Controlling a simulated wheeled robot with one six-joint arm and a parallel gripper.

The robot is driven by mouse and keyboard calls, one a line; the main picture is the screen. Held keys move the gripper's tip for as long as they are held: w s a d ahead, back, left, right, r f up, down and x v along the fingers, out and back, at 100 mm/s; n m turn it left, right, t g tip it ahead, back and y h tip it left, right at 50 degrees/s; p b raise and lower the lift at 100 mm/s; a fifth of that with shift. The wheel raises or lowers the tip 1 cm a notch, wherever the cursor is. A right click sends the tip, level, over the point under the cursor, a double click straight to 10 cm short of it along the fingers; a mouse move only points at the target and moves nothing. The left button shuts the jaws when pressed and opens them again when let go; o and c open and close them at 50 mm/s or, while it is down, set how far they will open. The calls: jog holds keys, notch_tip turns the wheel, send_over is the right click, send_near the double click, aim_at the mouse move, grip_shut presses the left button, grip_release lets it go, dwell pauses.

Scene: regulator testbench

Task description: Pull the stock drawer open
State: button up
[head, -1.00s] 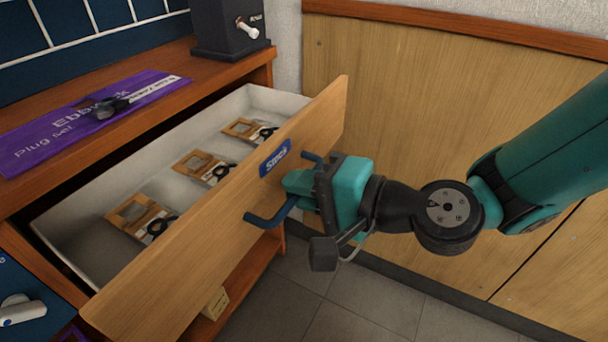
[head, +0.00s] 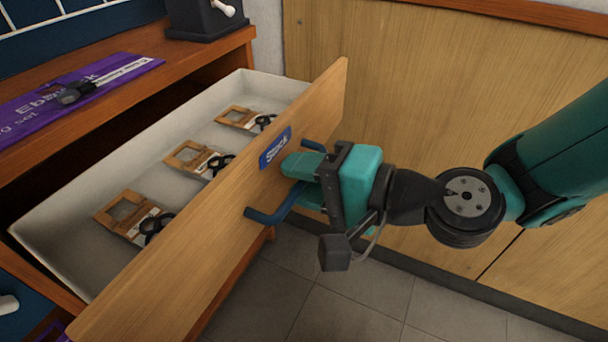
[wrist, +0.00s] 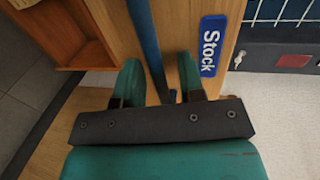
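The stock drawer (head: 205,207) stands well out of the wooden bench. Its wooden front carries a blue "Stock" label (head: 275,148), which also shows in the wrist view (wrist: 212,46). A blue bar handle (head: 268,216) is fixed to the front. My gripper (head: 305,178) is at the handle, with its two teal fingers apart. In the wrist view the handle bar (wrist: 147,40) passes between the fingers, close to the left one, with a gap to the right one.
A dark box (head: 205,18) stands behind. Wooden panelling (head: 420,110) bounds the right side; tiled floor is below.

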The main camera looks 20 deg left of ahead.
dwell(0.3)
jog(key=w+b+v, duration=0.1)
jog(key=b+v, duration=0.9)
jog(key=v, duration=0.7)
jog(key=shift+s+d+b, duration=0.2)
jog(key=shift+s+b, duration=0.2)
jog(key=shift+s, duration=0.1)
